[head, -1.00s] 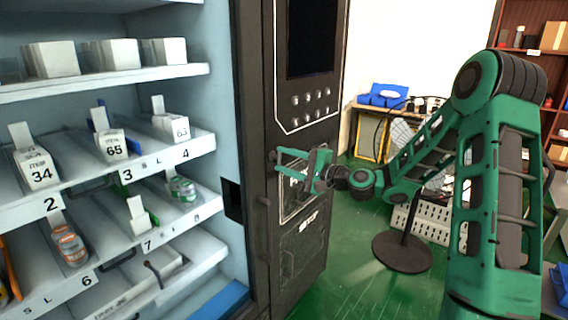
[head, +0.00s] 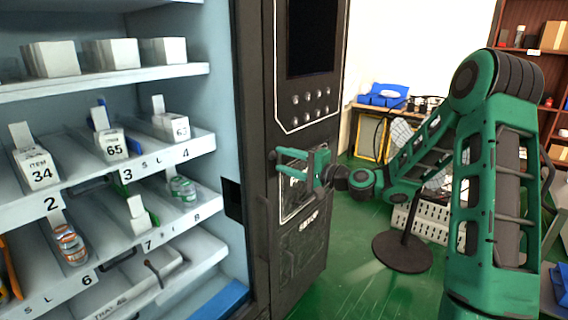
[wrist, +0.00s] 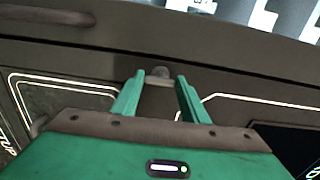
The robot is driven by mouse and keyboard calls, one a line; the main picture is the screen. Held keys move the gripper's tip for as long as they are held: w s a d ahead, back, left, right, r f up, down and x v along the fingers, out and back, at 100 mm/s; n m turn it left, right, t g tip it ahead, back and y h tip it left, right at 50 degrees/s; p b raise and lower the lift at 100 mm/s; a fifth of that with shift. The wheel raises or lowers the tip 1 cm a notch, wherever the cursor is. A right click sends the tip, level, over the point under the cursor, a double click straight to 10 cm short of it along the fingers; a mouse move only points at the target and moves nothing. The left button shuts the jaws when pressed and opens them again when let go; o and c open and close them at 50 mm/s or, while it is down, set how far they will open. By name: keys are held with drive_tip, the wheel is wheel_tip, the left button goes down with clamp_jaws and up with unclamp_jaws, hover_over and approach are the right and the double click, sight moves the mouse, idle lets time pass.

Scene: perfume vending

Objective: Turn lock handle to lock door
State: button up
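The lock handle (wrist: 160,74) is a small grey piece on the dark front of the vending machine in the wrist view. It sits between and just beyond the fingertips of my gripper (wrist: 158,84). The green fingers stand apart, one on either side of it; I cannot tell whether they touch it. In the head view my gripper (head: 274,162) is at the dark door panel (head: 300,250), below the buttons, and the lock handle cannot be made out there.
Shelves with white boxes (head: 114,146) and cans fill the machine at left. A vertical bar handle (head: 263,225) is on the dark front below my gripper. A round black stand base (head: 402,252) is on the green floor at right. A table with blue boxes (head: 382,95) stands behind.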

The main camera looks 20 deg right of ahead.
drive_tip(key=o, duration=0.4)
drive_tip(key=shift+f, duration=0.2)
drive_tip(key=shift+c, duration=0.2)
drive_tip(key=shift+r, duration=0.1)
drive_tip(key=shift+s, duration=0.1)
drive_tip(key=v, duration=1)
drive_tip(key=shift+s+d, duration=0.2)
